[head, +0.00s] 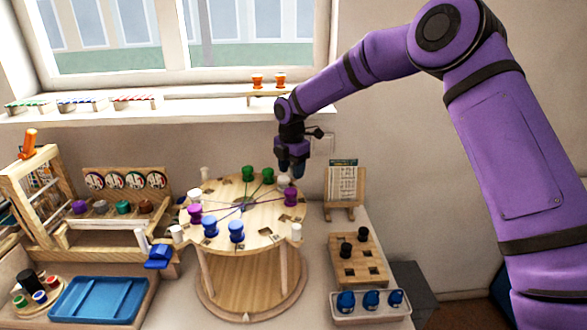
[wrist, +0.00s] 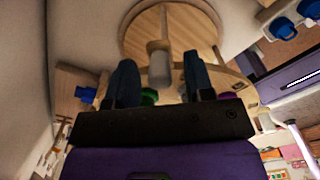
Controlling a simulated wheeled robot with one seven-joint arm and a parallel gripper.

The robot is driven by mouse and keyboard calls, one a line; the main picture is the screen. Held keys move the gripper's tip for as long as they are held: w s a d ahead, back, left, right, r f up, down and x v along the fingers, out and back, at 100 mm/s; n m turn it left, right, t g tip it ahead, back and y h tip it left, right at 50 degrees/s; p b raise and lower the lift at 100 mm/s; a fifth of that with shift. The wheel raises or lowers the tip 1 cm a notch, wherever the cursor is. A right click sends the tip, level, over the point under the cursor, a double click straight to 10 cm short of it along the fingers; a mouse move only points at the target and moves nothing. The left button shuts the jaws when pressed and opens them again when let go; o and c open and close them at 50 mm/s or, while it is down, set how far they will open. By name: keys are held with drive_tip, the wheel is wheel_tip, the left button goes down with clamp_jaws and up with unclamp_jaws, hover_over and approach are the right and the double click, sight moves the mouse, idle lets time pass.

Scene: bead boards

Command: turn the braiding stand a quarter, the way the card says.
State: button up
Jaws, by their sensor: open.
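The braiding stand is a round wooden disc (head: 262,222) on posts above a round base. Green, blue, magenta and purple bobbins sit around it, with threads running to its centre. Pale pegs stand at its rim, one at the right front (head: 296,231). My gripper (head: 297,174) is low at the disc's far right edge, by another pale peg (head: 284,180). In the wrist view the fingers are apart, and a pale peg (wrist: 160,70) shows between them; I cannot tell whether they touch it. The card (head: 343,184) stands on a small easel behind right; its markings are too small to read.
A wooden block with black bobbins (head: 361,234) and a tray of blue bobbins (head: 370,303) stand at the right. A blue tray (head: 98,299), a blue clamp-like piece (head: 159,256) and a wooden loom frame (head: 58,190) are at the left. The wall and window sill are close behind.

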drive_tip(key=shift+s+d, duration=0.1)
drive_tip(key=shift+d, duration=0.05)
drive_tip(key=shift+s+d, duration=0.2)
drive_tip(key=s+d+m, duration=0.3)
drive_tip(key=s+m, duration=0.2)
drive_tip(key=s, duration=0.1)
drive_tip(key=m, duration=1.3)
approach(296, 226)
wheel_tip(296, 226, down, 10)
drive_tip(key=shift+f, duration=0.25)
wheel_tip(296, 226, up, 11)
drive_tip(key=s+d+r+m, duration=0.1)
drive_tip(key=d+r, duration=0.3)
drive_tip(key=d, duration=0.2)
drive_tip(key=shift+d+r+m+t, duration=0.2)
drive_tip(key=shift+d+m+t, duration=0.1)
drive_tip(key=shift+d+t, duration=0.1)
